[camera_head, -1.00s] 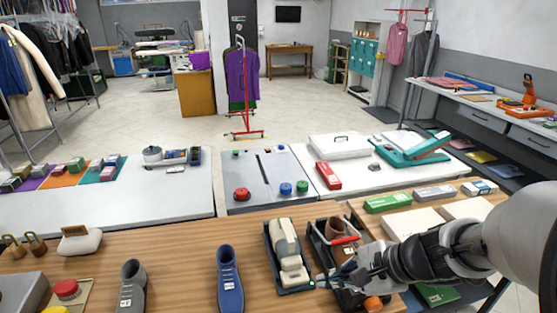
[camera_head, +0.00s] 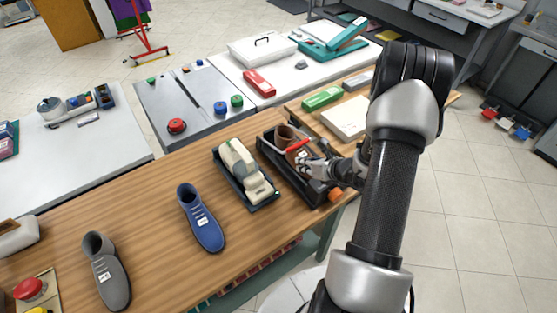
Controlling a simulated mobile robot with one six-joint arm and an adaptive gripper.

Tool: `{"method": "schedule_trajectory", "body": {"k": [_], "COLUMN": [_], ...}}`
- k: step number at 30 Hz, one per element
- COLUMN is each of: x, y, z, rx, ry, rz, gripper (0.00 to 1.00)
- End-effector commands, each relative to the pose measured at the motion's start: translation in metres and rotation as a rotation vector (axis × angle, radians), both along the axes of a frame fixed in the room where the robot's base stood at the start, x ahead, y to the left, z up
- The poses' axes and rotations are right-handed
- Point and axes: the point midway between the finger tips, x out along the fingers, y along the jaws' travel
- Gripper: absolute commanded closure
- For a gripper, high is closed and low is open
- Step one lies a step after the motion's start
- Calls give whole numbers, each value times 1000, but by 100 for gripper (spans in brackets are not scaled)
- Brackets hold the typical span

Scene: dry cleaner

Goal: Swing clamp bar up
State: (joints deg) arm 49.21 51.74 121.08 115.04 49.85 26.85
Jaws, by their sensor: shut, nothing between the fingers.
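A black tray-like fixture (camera_head: 267,148) at the right end of the wooden bench holds a brown shoe (camera_head: 284,134). A red bar (camera_head: 297,145), which looks like the clamp bar, lies across the fixture over the shoe. An orange knob (camera_head: 335,194) is at the fixture's near right end. My gripper (camera_head: 303,163) is low over the fixture, just below the red bar in the picture and close to it. Its fingers look shut and empty. Whether they touch the bar or the shoe I cannot tell. My gripper and wrist hide part of the shoe and the fixture's right side.
A cream device in a dark tray (camera_head: 273,202) stands just left of the fixture. A blue shoe (camera_head: 204,222) and a grey shoe (camera_head: 108,275) stand farther left. A green box (camera_head: 322,98) and a white box (camera_head: 345,118) lie behind my arm. Bare bench lies between the shoes.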

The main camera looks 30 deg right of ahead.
Motion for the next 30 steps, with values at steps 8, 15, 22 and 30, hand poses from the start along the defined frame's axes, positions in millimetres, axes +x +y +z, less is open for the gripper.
{"method": "schedule_trajectory", "body": {"k": [8,15,22,30], "x": [1,24,57,77], "y": [1,7,13,16], "z": [0,-19,-45,-59], "rx": [-1,0,-2,-3], "ry": [-1,0,0,0], "rz": [3,8,8,5], "gripper": [100,100,100,100]}}
